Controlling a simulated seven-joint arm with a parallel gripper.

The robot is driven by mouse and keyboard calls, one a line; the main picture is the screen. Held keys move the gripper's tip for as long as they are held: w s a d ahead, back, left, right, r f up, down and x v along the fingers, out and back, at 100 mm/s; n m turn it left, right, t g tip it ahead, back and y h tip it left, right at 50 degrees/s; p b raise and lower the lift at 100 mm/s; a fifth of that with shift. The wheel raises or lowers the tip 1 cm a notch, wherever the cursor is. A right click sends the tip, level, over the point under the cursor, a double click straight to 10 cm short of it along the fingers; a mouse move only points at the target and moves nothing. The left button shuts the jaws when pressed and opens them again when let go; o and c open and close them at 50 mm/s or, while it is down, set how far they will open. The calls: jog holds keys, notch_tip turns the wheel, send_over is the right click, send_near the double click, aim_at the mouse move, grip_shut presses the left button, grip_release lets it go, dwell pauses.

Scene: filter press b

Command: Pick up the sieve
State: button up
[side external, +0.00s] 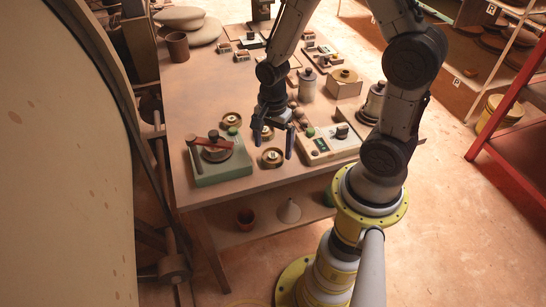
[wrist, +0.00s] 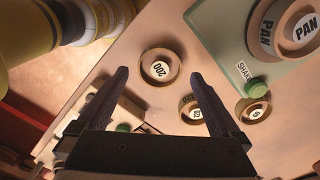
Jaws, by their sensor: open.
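Three small round brass sieves with white labels lie on the table near the green shaker (side external: 222,172). The one marked 200 (wrist: 158,68) is nearest the table's front edge and also shows in the side view (side external: 272,158). A second sieve (wrist: 190,108) is partly hidden by a finger in the wrist view. The third (wrist: 254,111) lies beside the shaker's green knob. My gripper (side external: 278,145) is open and empty, pointing down above the sieves. In the wrist view its fingertips (wrist: 158,75) appear on either side of the 200 sieve, which looks lower than them.
The shaker carries a round pan (wrist: 290,28) and a red lever arm (side external: 195,141). A boxy instrument (side external: 330,145) stands right of the sieves. Jars, a brown cup (side external: 177,46) and small blocks stand farther back. The table's left middle (side external: 195,95) is clear.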

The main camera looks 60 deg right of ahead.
aim_at(273, 158)
jog(key=shift+f, duration=1.3)
jog(key=c, duration=1.4)
jog(key=shift+r, duration=0.15)
